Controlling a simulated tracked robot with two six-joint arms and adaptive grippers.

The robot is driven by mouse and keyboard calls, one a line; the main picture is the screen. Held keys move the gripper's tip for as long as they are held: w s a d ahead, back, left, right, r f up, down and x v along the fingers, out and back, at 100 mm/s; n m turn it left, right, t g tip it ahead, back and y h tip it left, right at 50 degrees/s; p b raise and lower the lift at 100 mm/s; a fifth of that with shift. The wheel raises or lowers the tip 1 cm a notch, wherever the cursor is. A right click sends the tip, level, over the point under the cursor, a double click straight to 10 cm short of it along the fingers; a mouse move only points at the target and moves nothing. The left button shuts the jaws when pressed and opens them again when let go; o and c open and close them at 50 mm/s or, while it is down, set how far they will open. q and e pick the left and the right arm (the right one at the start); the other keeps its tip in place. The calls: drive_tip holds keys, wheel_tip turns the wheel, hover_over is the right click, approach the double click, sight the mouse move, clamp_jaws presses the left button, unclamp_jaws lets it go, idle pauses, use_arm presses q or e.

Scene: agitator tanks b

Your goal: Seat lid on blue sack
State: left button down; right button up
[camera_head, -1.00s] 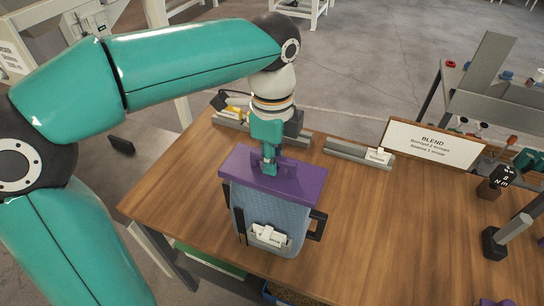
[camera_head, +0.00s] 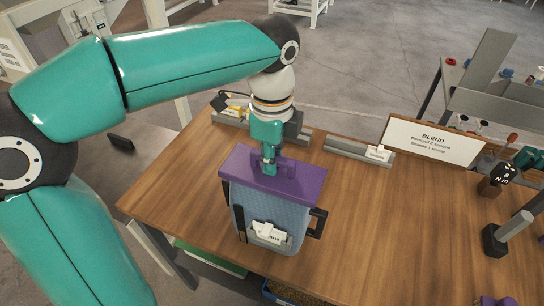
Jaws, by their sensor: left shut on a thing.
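The blue sack (camera_head: 268,212) stands upright on the wooden table, with black handles at its sides and a white label (camera_head: 268,233) low on its front. The purple lid (camera_head: 298,186) lies across the top of the sack, roughly level. Whether it is fully down on the sack I cannot tell. My left gripper (camera_head: 269,169) points down from above and is shut on the lid's raised grip, which its fingers partly hide.
A "BLEND" sign (camera_head: 433,144) stands at the table's back right. Grey rails (camera_head: 358,151) with labels lie along the back edge. A dark post with a grey handle (camera_head: 510,232) stands at the right. The wooden table (camera_head: 385,220) is clear right of the sack.

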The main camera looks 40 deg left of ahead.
use_arm(q)
drive_tip(key=shift+f, duration=0.25)
drive_tip(key=c, duration=1.1)
unclamp_jaws()
drive_tip(key=shift+r, duration=0.1)
wheel_tip(320, 180, up, 11)
drive_tip(key=shift+r, duration=0.35)
